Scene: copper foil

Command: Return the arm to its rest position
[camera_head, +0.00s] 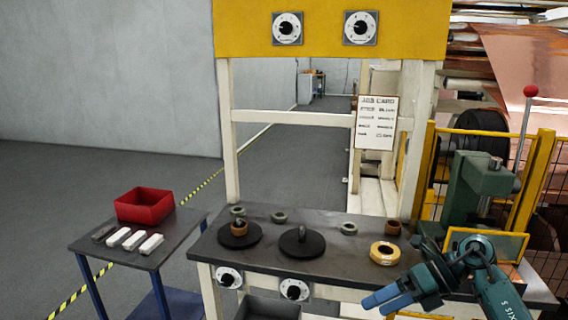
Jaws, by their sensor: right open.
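My right arm (497,292) comes in from the lower right, and its teal gripper (372,303) with blue fingers points left. The gripper is open and empty, in front of the near edge of the dark workbench (270,262). The nearest thing to it on the bench is a yellow tape-like ring (384,253), apart from the fingers. My left gripper is not in view.
The bench carries two black discs (302,243), one with a copper ring (240,229), and several small rings (279,216). A green machine (478,195) with yellow guards stands right. A side table (150,259) holds a red bin (145,205) and white blocks. Floor at left is clear.

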